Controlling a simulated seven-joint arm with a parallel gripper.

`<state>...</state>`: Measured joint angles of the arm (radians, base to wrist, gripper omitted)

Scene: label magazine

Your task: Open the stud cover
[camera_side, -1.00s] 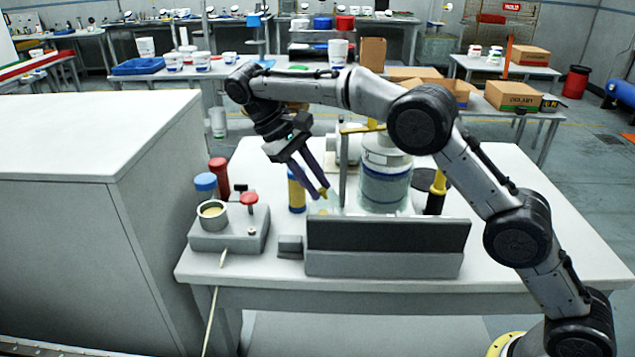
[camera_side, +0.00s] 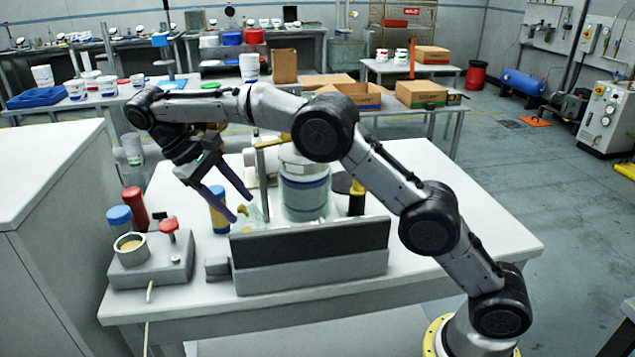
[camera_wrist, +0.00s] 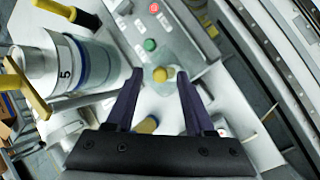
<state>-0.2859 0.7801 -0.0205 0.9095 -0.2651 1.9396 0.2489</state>
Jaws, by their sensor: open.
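My gripper (camera_wrist: 160,78) is open. In the wrist view its two dark fingers point at a small yellow knob (camera_wrist: 163,74), which shows in the gap between the fingertips. No contact is visible. In the side view the fingertips (camera_side: 242,208) are low over the bench, close to the yellow knob (camera_side: 243,210), behind the long dark-faced panel (camera_side: 310,256). A grey plate with a green button (camera_wrist: 150,44) and a red button (camera_wrist: 154,8) lies beyond the knob. I cannot tell which part is the stud cover.
A large banded jar (camera_side: 305,188) stands right of the gripper, with a thin post (camera_side: 265,185) between. A yellow-and-blue cylinder (camera_side: 217,212) is close on the left. A grey block with a cup (camera_side: 130,248) and red knob (camera_side: 169,226) sits at the bench's left. The bench's right side is clear.

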